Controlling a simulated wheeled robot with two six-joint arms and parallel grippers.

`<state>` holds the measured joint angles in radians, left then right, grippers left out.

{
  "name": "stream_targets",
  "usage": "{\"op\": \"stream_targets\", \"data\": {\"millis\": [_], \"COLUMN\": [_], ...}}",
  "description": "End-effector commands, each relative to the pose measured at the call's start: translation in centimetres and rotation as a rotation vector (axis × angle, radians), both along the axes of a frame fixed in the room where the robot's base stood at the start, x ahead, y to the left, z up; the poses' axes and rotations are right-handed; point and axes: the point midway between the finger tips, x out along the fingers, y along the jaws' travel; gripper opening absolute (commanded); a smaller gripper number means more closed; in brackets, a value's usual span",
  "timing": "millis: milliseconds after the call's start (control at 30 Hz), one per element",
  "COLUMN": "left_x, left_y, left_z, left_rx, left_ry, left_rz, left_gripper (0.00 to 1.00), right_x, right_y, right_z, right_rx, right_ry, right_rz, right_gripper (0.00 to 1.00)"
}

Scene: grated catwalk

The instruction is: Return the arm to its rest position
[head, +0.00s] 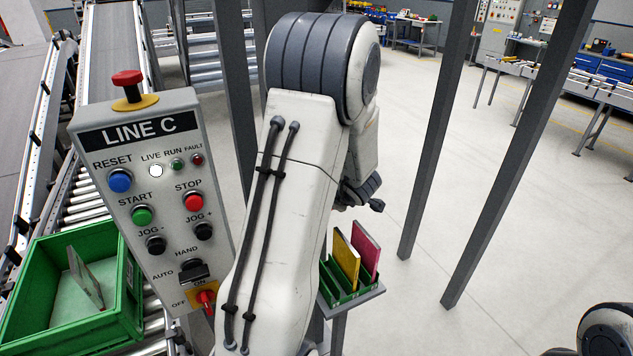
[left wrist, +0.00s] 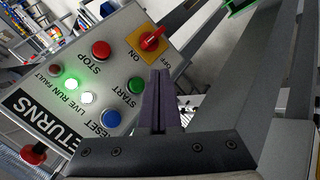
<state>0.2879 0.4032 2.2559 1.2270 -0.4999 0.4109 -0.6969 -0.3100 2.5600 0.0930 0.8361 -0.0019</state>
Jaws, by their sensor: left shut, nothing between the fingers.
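My left arm rises through the middle of the head view and bends away from me at its top. Its gripper is mostly hidden behind the arm there; a small dark part shows near the wrist. In the left wrist view my left gripper (left wrist: 160,100) is shut and empty, its dark fingers together. Behind the fingers in that view is a grey panel labelled RETURNS (left wrist: 72,75), with red, green and blue buttons, a red rotary switch (left wrist: 152,38) and a lit green RUN lamp (left wrist: 72,84). I cannot tell how far the fingertips are from it. My right gripper is not in view.
The LINE C control panel (head: 150,187) stands just left of my arm. A green crate (head: 118,320) holding a grey plate sits on rollers at lower left. A small stand (head: 372,292) with a green rack holds yellow and pink plates. Grey posts (head: 440,130) stand to the right.

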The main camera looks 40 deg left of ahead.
Motion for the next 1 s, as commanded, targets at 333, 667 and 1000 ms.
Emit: {"op": "stream_targets", "data": {"millis": [333,667,1000], "left_x": [0.0,0.3,3.2], "left_y": [0.0,-0.4,-18.9], "left_z": [0.0,0.0,0.8], "left_rx": [0.0,-0.003,-0.063], "left_ry": [0.0,0.001,0.076], "left_rz": [0.0,-0.018,-0.752], "left_gripper": [0.0,0.0,0.0], "right_x": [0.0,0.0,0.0], "right_y": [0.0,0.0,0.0], "right_z": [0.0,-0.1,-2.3], "right_rx": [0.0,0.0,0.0], "right_ry": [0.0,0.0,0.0], "right_rz": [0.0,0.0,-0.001], "right_gripper": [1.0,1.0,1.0]}}
